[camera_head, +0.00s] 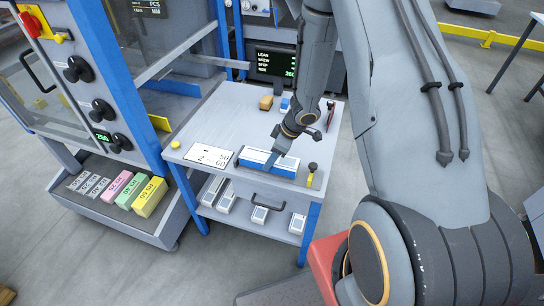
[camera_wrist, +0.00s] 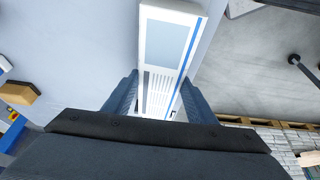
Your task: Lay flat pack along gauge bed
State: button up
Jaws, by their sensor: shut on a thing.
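My gripper (camera_head: 271,162) points down at the front part of the grey worktable. In the wrist view its two blue fingers (camera_wrist: 158,98) close on a long white flat pack (camera_wrist: 172,42) with a grey panel, dark stripes and a blue line. The pack runs lengthwise away from the gripper. In the head view a blue-and-white strip (camera_head: 257,157) lies under the fingertips near the table's front edge. The pack and gauge bed are hard to separate there, and I cannot tell whether the pack rests on the bed.
A card with numbers (camera_head: 208,157) lies left of the strip. A black-knobbed lever (camera_head: 312,170) stands at its right end. An ochre block (camera_head: 266,102) and a blue one (camera_head: 285,103) sit farther back. Several small packs lie on the lower shelf (camera_head: 245,222). Coloured bundles (camera_head: 130,190) fill the left tray.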

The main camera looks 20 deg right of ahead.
jog(key=shift+f+b, duration=0.3)
jog(key=shift+f, duration=0.15)
jog(key=o, duration=1.4)
jog(key=v, duration=0.7)
jog(key=shift+s+d+r, duration=0.15)
jog(key=shift+r, duration=0.4)
jog(key=d+r+m+t+h+b, duration=0.25)
jog(key=r+m+h, duration=0.2)
jog(key=r, duration=0.45)
jog(key=s+a+r+m+g+b, duration=0.1)
jog(key=s+a+m, duration=0.1)
jog(key=s, duration=0.3)
jog(key=s+a+r+m+g, duration=0.1)
jog(key=s+a+m, duration=0.1)
jog(key=s, duration=0.3)
jog(key=s+a+r+m+g+y+b, duration=0.1)
jog(key=s+m, duration=0.1)
jog(key=s, duration=0.3)
jog(key=shift+a+r+g+b, duration=0.2)
jog(key=shift+a+g+b, duration=0.1)
jog(key=shift+a+g, duration=0.1)
